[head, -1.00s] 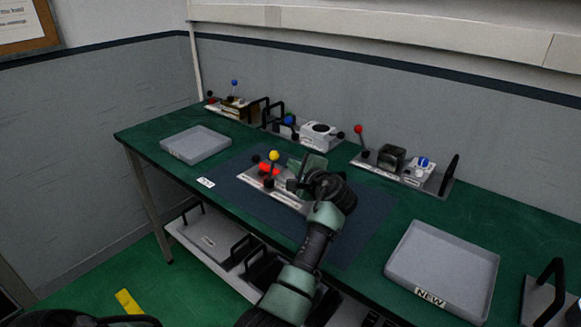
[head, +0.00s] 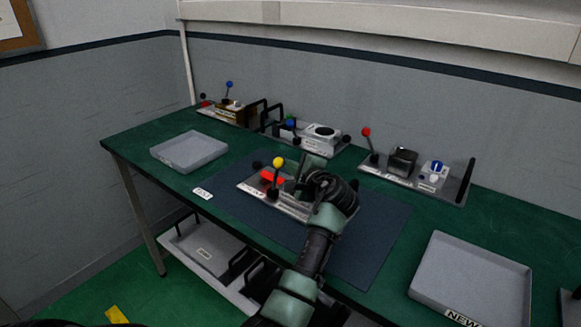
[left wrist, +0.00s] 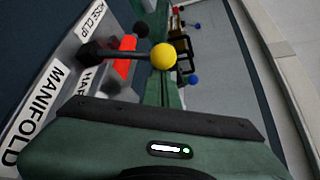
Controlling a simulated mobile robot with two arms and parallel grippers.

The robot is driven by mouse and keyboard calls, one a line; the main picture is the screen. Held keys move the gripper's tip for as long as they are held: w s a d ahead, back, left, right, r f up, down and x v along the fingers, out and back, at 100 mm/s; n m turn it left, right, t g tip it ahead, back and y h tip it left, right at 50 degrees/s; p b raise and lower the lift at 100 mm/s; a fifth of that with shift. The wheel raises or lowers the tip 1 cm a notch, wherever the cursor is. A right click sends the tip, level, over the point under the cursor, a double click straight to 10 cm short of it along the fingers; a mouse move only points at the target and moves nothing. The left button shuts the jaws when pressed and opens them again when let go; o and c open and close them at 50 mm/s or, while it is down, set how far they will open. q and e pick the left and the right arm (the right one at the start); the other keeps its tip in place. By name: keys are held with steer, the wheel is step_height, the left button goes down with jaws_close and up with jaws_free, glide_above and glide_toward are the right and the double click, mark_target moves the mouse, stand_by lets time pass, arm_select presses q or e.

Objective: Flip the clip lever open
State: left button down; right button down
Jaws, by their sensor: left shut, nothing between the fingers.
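The clip lever, a black rod with a yellow ball (head: 278,162), stands roughly upright on a grey manifold plate (head: 248,188) on the blue mat. A red part (head: 266,176) lies beside it. In the left wrist view the yellow ball (left wrist: 163,56) is just beyond the green gripper body, with the labels "HOSE CLIP" and "MANIFOLD" on the plate. My left gripper (head: 292,184) is shut and empty, just right of the lever. Its fingertips are hard to make out, and I cannot tell if it touches the lever. My arm hides the plate's right end. My right gripper is not in view.
A grey tray (head: 160,155) stands at the left of the green table, and a tray marked "NEW" (head: 520,270) at the right. Along the back are fixtures with blue-ball (head: 229,84) and red-ball (head: 366,132) levers. Bare blue mat (head: 375,240) lies right of my arm.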

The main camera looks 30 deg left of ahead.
mark_target(277, 166)
arm_select(q)
steer(key=shift+s+r+n+t+b, duration=0.1)
steer(key=shift+s+n+t+b, duration=0.2)
steer(key=shift+n, duration=0.1)
steer(key=shift+s+a+r+n+t+y+b, duration=0.15)
steer(key=shift+s+n+t+y+b, duration=0.25)
steer(key=shift+s+n+b, duration=0.3)
steer(key=shift+s+r+n+t+b, duration=0.2)
steer(key=shift+s+n+t+b, duration=0.15)
steer(key=shift+s+n, duration=0.2)
steer(key=shift+s+a+b, duration=0.1)
steer(key=shift+s+b, duration=0.2)
steer(key=shift+s, duration=0.25)
steer(key=shift+s+a+n+y, duration=0.1)
steer(key=shift+s+n+y, duration=0.45)
steer(key=shift+s, duration=0.35)
